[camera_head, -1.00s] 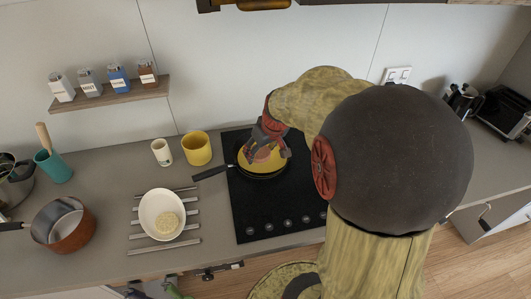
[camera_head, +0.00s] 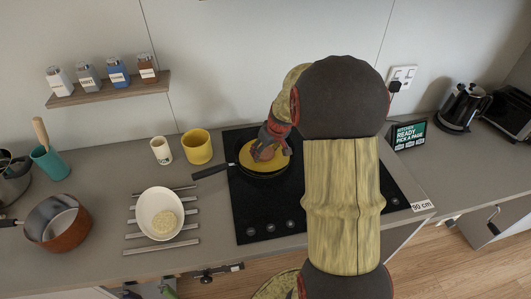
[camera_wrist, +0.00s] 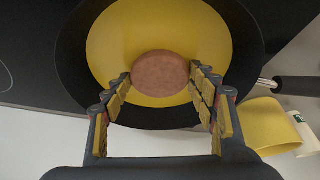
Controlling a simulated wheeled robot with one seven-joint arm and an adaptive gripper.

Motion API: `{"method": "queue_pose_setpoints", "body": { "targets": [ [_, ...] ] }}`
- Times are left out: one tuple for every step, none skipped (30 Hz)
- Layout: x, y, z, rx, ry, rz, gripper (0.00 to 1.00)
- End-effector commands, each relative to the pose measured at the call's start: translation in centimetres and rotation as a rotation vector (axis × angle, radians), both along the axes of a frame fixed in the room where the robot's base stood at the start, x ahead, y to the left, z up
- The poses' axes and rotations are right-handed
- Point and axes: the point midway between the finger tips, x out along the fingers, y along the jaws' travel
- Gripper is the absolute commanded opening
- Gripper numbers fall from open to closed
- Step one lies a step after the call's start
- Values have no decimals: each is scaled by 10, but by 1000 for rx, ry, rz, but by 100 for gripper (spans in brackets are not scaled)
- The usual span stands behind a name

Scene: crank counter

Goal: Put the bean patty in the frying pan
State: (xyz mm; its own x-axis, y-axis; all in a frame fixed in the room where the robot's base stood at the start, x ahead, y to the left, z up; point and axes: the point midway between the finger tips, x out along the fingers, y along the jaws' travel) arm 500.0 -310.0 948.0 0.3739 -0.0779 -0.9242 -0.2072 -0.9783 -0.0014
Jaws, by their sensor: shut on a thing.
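The brown round bean patty (camera_wrist: 160,73) shows in the wrist view between my gripper's fingers, over the yellow inside of the frying pan (camera_wrist: 120,42). My gripper (camera_wrist: 160,80) is shut on the patty's sides. In the head view, my gripper (camera_head: 266,150) is over the frying pan (camera_head: 250,166), which sits on the black hob with its handle to the left. The patty is mostly hidden by the gripper there. I cannot tell whether the patty touches the pan bottom.
A copper pot (camera_head: 68,229) is at left. The hob (camera_head: 262,218) is clear in front of the pan.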

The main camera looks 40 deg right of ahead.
Motion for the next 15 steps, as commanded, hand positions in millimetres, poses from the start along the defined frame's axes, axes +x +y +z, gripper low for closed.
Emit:
{"method": "queue_pose_setpoints", "body": {
  "targets": [
    [1,0,-1,-1,-2,0,31],
    [1,0,-1,-2,-3,0,31],
    [1,0,0,-2,-3,0,31],
    [1,0,0,-2,-3,0,31],
    [1,0,0,-2,-3,0,31],
    [1,0,0,-1,-2,0,31],
    [1,0,0,-1,-2,0,31],
    [1,0,0,-1,-2,0,31],
    [1,0,-2,-1,-2,0,31],
    [1,0,-3,-1,-2,0,31],
    [1,0,-4,-1,-2,0,31],
    [0,0,-4,0,-1,0,58],
    [0,0,-4,0,-1,0,60],
    [0,0,-4,0,-1,0,62],
    [0,0,-3,0,-1,0,64]
  ]
}}
